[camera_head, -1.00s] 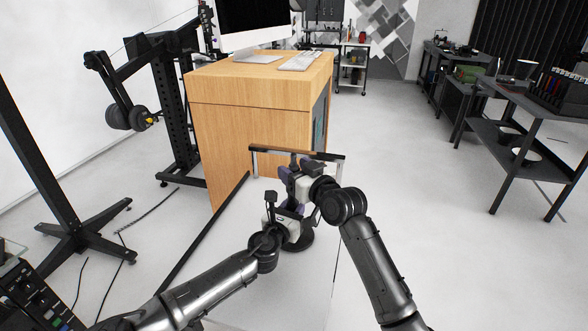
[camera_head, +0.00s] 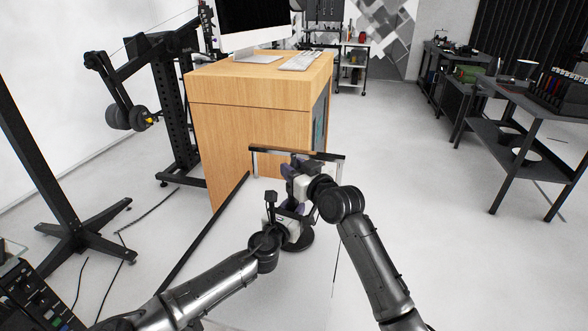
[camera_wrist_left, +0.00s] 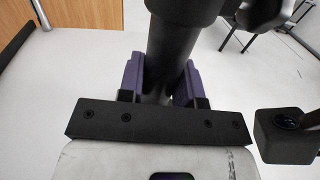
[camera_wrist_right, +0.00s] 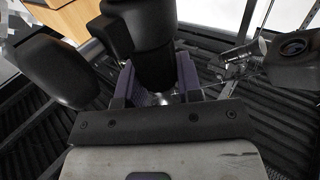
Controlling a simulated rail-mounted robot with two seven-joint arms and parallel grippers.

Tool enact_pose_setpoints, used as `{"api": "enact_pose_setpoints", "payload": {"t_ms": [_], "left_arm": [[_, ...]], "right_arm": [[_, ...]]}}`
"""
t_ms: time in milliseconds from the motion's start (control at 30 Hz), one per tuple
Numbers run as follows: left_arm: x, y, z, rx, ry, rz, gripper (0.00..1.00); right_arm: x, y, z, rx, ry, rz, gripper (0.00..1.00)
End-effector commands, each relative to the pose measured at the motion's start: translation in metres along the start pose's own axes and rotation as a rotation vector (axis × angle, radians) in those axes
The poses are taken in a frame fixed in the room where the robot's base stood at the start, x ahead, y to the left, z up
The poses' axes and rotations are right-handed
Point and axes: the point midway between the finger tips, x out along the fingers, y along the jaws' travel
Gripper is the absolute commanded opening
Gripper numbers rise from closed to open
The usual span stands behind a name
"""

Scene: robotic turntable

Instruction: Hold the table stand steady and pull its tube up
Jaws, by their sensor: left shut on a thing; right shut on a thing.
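The table stand is black, with a round base (camera_head: 303,243) on the floor, partly hidden by my left arm in the head view. Its upright tube shows in the left wrist view (camera_wrist_left: 172,50) and the right wrist view (camera_wrist_right: 152,65). My left gripper (camera_head: 291,207), with purple fingers, is shut around the lower part of the stand. My right gripper (camera_head: 294,169) is shut around the stand's tube, just above my left gripper. In both wrist views the fingers lie on either side of the black tube. The two grippers hide most of the stand in the head view.
A wooden desk (camera_head: 262,125) with a monitor and keyboard stands behind the stand. A dark low frame (camera_head: 320,154) is close behind my right gripper. Black gym-like equipment stands at left, dark workbenches (camera_head: 525,105) at right. The floor (camera_head: 430,230) between is clear.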

Motion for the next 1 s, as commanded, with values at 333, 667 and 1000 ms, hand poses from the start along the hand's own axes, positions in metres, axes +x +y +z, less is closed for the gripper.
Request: {"api": "enact_pose_setpoints", "payload": {"t_ms": [333, 667, 1000], "left_arm": [[0.0, 0.001, -0.002, 0.0, 0.003, 0.001, 0.0], [0.0, 0.001, -0.003, 0.0, 0.004, 0.001, 0.0], [0.0, 0.0, -0.003, -0.001, 0.004, 0.001, 0.0]], "right_arm": [[0.0, 0.0, -0.003, -0.001, 0.001, 0.0, 0.0], [0.0, 0.0, -0.052, -0.003, 0.005, 0.0, 0.0], [0.0, 0.0, -0.053, -0.003, 0.006, 0.001, 0.41]]}}
